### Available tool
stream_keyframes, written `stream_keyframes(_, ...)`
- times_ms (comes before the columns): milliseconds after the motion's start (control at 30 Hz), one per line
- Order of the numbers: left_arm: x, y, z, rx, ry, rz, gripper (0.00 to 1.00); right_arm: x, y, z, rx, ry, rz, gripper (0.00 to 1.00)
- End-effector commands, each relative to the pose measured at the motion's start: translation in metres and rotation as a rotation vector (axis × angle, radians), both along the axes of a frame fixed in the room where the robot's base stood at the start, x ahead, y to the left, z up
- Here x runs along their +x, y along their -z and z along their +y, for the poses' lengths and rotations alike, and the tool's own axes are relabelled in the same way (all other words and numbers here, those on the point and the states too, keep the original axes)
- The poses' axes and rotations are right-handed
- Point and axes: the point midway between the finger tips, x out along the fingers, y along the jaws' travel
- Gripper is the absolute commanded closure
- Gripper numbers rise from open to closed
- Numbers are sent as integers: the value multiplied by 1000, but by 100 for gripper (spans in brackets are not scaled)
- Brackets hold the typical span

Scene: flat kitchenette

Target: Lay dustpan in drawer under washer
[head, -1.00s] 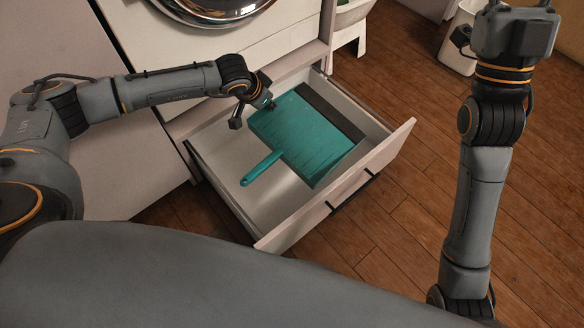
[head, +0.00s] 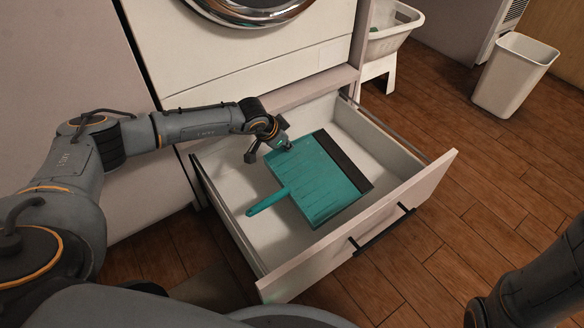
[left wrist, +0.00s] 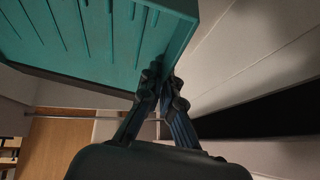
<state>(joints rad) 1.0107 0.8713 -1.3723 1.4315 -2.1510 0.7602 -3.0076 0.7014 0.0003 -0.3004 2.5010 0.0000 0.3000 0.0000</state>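The teal dustpan (head: 318,185) is inside the open drawer (head: 415,190) under the washer (head: 250,55). Its handle points to the lower left, and its dark lip is on the right side. I cannot tell whether it rests fully on the drawer floor. My left gripper (head: 283,146) is at the dustpan's upper left corner. In the left wrist view, the fingers of this gripper (left wrist: 162,82) close in on the edge of the dustpan (left wrist: 100,35). My right arm shows only at the lower right of the head view; its gripper is out of the picture.
The drawer front has a dark handle (head: 384,231). A white bin (head: 514,75) stands on the wooden floor at the upper right. A light basket (head: 393,35) on a white stand is beside the washer. The floor right of the drawer is clear.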

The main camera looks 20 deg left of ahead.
Motion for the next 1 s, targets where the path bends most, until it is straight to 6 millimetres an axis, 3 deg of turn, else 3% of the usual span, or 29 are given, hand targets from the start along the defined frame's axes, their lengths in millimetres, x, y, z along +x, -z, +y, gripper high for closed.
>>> stream_keyframes(400, 0, 50, 0, -1, -1, -2, 100, 0, 36, 0, 0, 0, 1, 60)
stream_keyframes(800, 1, 53, 0, -1, -1, -3, 100, 0, 37, 0, 0, 0, 1, 60)
stream_keyframes(933, 0, 52, 0, 0, 0, -1, 73, 0, 36, 0, 0, 0, 1, 60)
stream_keyframes(1000, 0, 52, 0, 0, 0, -1, 72, 0, 36, 0, 0, 0, 1, 60)
